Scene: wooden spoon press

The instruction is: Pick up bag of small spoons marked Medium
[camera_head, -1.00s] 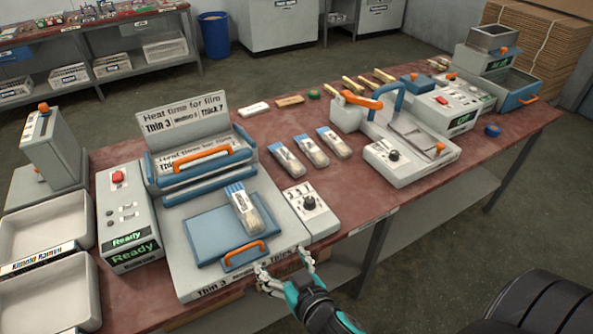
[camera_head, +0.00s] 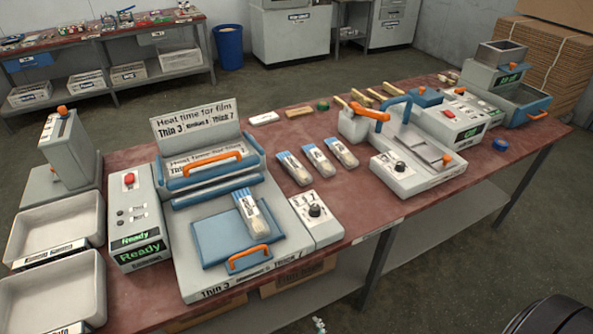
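Several clear bags with blue tops show, and their markings are too small to read. One bag (camera_head: 251,217) lies on the blue plate (camera_head: 217,241) of the sealing press. Three others lie in a row on the red table top, right of the press: a left bag (camera_head: 294,169), a middle bag (camera_head: 318,160) and a right bag (camera_head: 343,153). Only a small tip of my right gripper (camera_head: 319,325) shows at the bottom edge, below the table front and apart from every bag. Its opening is hidden. My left gripper is out of view.
The press has an orange front handle (camera_head: 248,259) and a dial box (camera_head: 314,212) beside it. A control box (camera_head: 137,218) reading Ready and white trays (camera_head: 50,246) stand left. A machine with an orange lever (camera_head: 370,110) stands right of the bags.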

